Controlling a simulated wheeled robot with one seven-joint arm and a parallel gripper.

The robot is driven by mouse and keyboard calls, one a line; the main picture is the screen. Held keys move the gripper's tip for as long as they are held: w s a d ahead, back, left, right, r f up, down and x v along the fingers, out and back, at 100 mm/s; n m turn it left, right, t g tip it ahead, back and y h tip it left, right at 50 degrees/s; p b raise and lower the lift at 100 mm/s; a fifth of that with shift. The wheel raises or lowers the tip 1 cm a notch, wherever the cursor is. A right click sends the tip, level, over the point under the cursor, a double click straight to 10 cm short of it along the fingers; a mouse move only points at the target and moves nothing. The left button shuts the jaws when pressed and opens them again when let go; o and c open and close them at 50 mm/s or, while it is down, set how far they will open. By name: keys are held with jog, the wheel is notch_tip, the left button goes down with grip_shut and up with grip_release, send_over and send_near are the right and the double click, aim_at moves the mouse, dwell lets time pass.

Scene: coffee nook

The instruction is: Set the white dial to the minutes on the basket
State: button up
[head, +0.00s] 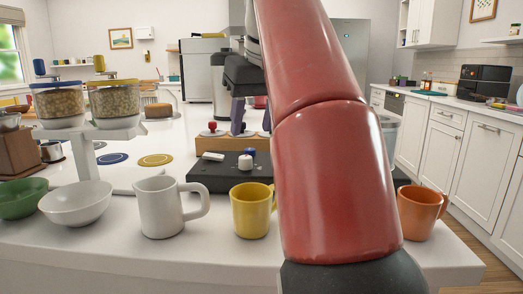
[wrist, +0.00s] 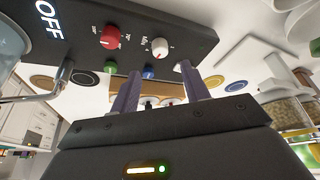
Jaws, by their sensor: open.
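The white dial (wrist: 160,47) sits on a dark control panel (wrist: 70,15) in the wrist view, beside a red dial (wrist: 112,37). A pale pointer mark shows on the white dial, but the scale figures are too small to read. My gripper (wrist: 157,72) is open and empty, its two fingers apart. The white dial shows beyond and between the fingertips, with no contact visible. In the head view the white dial (head: 245,162) stands on the dark panel, below my gripper (head: 240,128). I cannot make out a basket with minutes on it.
Green (wrist: 110,68) and blue (wrist: 148,73) buttons sit near the dials. A white mug (head: 160,207), yellow mug (head: 250,210) and orange mug (head: 420,212) stand along the counter's front. Bowls (head: 76,204) and filled jars (head: 115,101) are at left. My arm hides the middle right.

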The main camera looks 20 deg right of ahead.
aim_at(245, 157)
jog(key=x, duration=0.7)
jog(key=shift+f, duration=0.2)
jog(key=c, duration=1)
